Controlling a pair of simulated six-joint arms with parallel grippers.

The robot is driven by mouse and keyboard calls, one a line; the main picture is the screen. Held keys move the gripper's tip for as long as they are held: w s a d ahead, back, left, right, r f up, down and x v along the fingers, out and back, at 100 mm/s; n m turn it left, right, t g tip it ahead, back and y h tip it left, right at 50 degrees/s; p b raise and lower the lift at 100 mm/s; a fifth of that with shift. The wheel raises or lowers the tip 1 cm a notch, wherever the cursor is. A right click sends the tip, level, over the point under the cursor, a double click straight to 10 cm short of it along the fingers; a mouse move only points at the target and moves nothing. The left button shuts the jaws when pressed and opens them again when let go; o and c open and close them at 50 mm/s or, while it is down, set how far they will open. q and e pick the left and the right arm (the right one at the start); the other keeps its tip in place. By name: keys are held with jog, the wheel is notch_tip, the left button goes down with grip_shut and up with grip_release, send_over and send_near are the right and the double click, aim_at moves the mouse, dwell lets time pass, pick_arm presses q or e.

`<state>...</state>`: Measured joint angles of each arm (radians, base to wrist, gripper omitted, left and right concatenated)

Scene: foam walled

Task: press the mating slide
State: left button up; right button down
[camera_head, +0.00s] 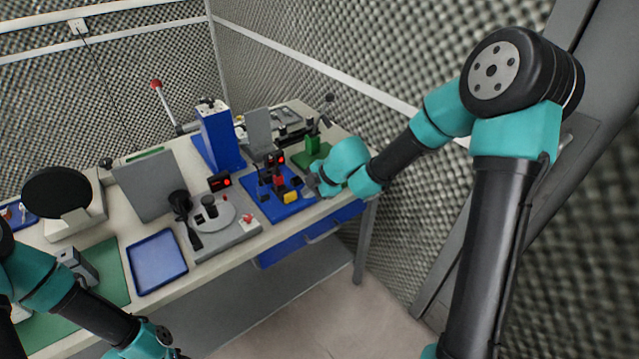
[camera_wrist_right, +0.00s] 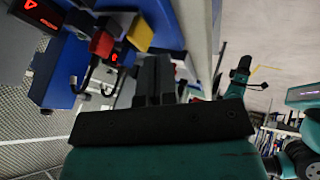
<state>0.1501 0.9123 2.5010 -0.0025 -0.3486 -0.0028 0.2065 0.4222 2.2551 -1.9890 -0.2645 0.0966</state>
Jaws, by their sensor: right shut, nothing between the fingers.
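A blue fixture plate (camera_head: 262,203) lies right of the middle of the bench. It carries a red block (camera_head: 279,181), a yellow block (camera_head: 291,197) and several dark parts. I cannot tell for certain which part is the mating slide. In the right wrist view the red block (camera_wrist_right: 102,43) and yellow block (camera_wrist_right: 138,35) show beyond the fingers. My right gripper (camera_head: 312,185) is at the right edge of this plate, close to the yellow block. Its fingers (camera_wrist_right: 153,80) are shut together and empty; contact cannot be told. My left arm shows at lower left, its gripper outside the picture.
A tall blue post (camera_head: 220,138) stands behind the plate. A green fixture (camera_head: 314,150) is just behind my right gripper. A grey station with a round disc (camera_head: 213,216) and an empty blue tray (camera_head: 157,262) lie left. A foam wall is close on the right.

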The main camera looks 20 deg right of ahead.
jog(key=shift+v, duration=2.35)
jog(key=shift+f, duration=0.1)
